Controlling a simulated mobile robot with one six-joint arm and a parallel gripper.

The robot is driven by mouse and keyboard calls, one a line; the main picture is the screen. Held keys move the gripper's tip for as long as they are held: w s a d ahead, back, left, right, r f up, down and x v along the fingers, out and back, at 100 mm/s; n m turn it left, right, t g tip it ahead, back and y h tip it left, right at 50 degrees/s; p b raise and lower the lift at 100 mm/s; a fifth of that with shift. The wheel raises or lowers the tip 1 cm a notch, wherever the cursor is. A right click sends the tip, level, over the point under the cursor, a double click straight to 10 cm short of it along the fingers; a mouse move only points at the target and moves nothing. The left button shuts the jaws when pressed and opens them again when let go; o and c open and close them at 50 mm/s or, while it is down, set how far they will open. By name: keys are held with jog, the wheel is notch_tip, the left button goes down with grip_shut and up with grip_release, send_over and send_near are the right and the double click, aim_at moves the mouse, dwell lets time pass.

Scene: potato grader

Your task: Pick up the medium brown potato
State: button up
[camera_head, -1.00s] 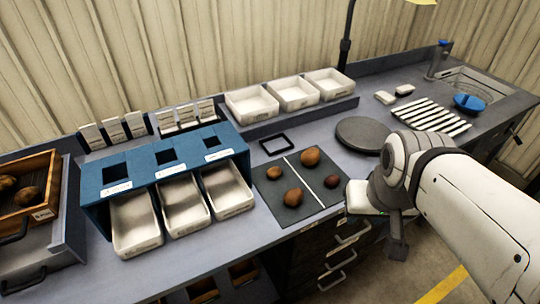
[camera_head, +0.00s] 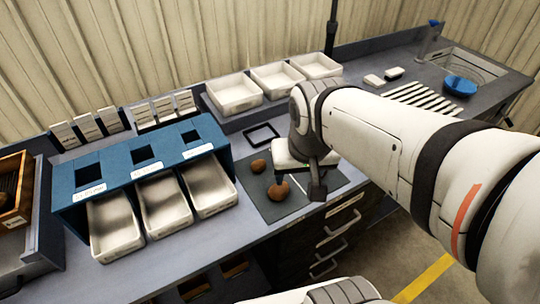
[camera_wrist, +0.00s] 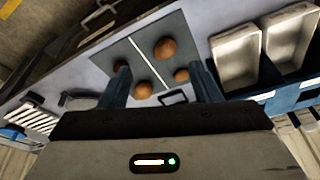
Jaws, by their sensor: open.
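Several brown potatoes lie on a dark mat (camera_wrist: 183,27) split by a white line. In the wrist view, the largest-looking one (camera_wrist: 165,48) and a smaller one (camera_wrist: 181,75) lie right of the line. Another potato (camera_wrist: 143,90) lies left of it, and a darker one (camera_wrist: 121,66) is partly behind my left finger. I cannot tell surely which is the medium one. My gripper (camera_wrist: 159,68) is open and empty above the mat, fingers either side of the group. In the head view, two potatoes show, at left (camera_head: 258,166) and nearer (camera_head: 278,190); my arm hides the others.
A blue rack (camera_head: 140,160) with white bins (camera_head: 165,205) stands left of the mat. White trays (camera_head: 235,93) stand on a raised shelf behind. A thin black frame (camera_head: 261,134) lies just behind the mat. A sink (camera_head: 462,72) is at the far right.

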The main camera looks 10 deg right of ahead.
aim_at(278, 187)
jog(key=o, duration=0.3)
jog(key=w+f+m+g+b, duration=0.1)
jog(key=w+f, duration=0.3)
jog(key=w+f+m+g+b, duration=0.1)
jog(key=w+f+m, duration=0.1)
jog(key=w+f, duration=0.2)
jog(key=w+f+m+b, duration=0.1)
jog(key=w+f+m, duration=0.1)
jog(key=w+f, duration=0.2)
jog(key=shift+w+a+f+g, duration=0.2)
jog(key=shift+f+g, duration=0.2)
jog(key=shift+f, duration=0.15)
jog(key=shift+w+f+m, duration=0.25)
jog(key=shift+f+m, duration=0.05)
jog(key=shift+f, duration=0.4)
jog(key=f, duration=0.3)
jog(key=f+p, duration=0.1)
jog(key=f, duration=0.3)
jog(key=shift+w+d+f, duration=0.1)
jog(key=shift+w, duration=0.1)
jog(key=c, duration=1.1)
